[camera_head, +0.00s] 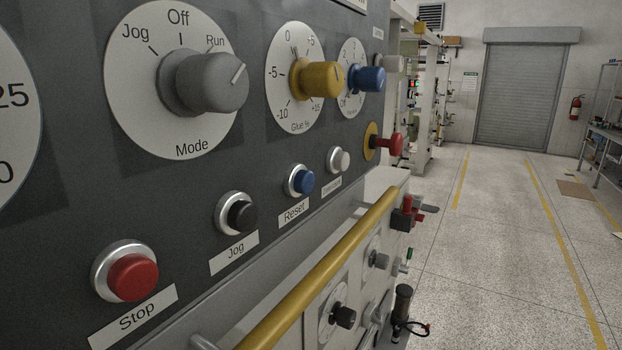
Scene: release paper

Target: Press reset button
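The reset button (303,181) is a blue round push button in a silver ring on the dark grey control panel. A white label reading "Reset" (293,211) sits just below it. It lies between the black Jog button (241,216) on its left and a white button (341,160) on its right, whose label is too small to read surely. Nothing covers the blue button. My gripper is not in view.
A red Stop button (133,277) is at lower left. Mode (212,82), yellow (318,79) and blue (367,79) knobs sit above. A red mushroom button (388,145) juts out at right. A yellow rail (322,271) runs below the buttons. Open floor lies right.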

